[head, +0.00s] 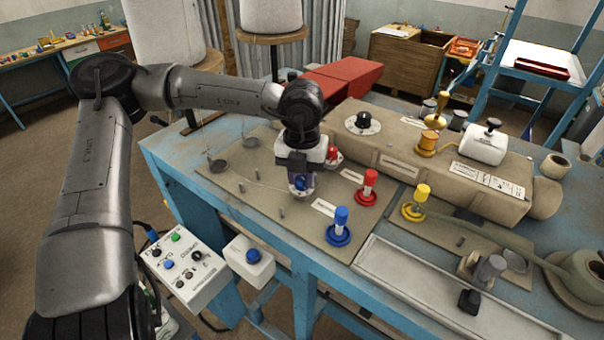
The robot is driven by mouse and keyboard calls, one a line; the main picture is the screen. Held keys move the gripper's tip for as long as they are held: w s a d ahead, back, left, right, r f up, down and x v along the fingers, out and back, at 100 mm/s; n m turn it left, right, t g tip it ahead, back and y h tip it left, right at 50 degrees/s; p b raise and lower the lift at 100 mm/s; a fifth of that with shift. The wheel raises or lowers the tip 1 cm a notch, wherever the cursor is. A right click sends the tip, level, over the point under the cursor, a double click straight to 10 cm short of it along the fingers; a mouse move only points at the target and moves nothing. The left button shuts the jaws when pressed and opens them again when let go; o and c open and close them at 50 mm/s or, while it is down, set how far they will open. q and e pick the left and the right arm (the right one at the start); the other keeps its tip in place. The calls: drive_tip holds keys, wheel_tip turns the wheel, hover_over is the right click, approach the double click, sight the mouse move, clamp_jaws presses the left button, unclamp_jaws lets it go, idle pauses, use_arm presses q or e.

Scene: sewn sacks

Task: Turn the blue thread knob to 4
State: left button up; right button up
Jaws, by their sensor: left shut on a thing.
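My left gripper (302,184) reaches down from the arm at the left and is shut on the blue thread knob (300,184). The knob sits on a pale round dial near the front left of the beige plate. The gripper covers much of the knob, and I cannot read its pointer or any numbers on the dial. A red knob (332,153) on a similar dial stands just behind and to the right of the gripper. My right gripper is not in view.
Blue (341,215), red (370,178) and yellow (422,192) thread spools stand to the right of the gripper. The beige sewing machine (440,170) lies behind them. A control box (190,265) and a blue-button box (250,256) hang at the table's front.

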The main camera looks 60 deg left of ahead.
use_arm(q)
drive_tip(key=shift+f+m+b, duration=0.15)
drive_tip(key=shift+m+b, duration=0.15)
drive_tip(key=shift+b, duration=0.3)
drive_tip(key=shift+c, duration=0.3)
drive_tip(key=m+b, duration=0.2)
drive_tip(key=b, duration=0.1)
drive_tip(key=shift+m+b, duration=0.35)
drive_tip(key=shift+m, duration=0.05)
drive_tip(key=shift+m+b, duration=0.85)
drive_tip(key=shift+m, duration=0.35)
drive_tip(key=shift+m+b, duration=0.7)
drive_tip(key=shift+m, duration=0.7)
drive_tip(key=shift+r, duration=0.2)
drive_tip(key=o, duration=0.9)
drive_tip(key=shift+o, duration=0.2)
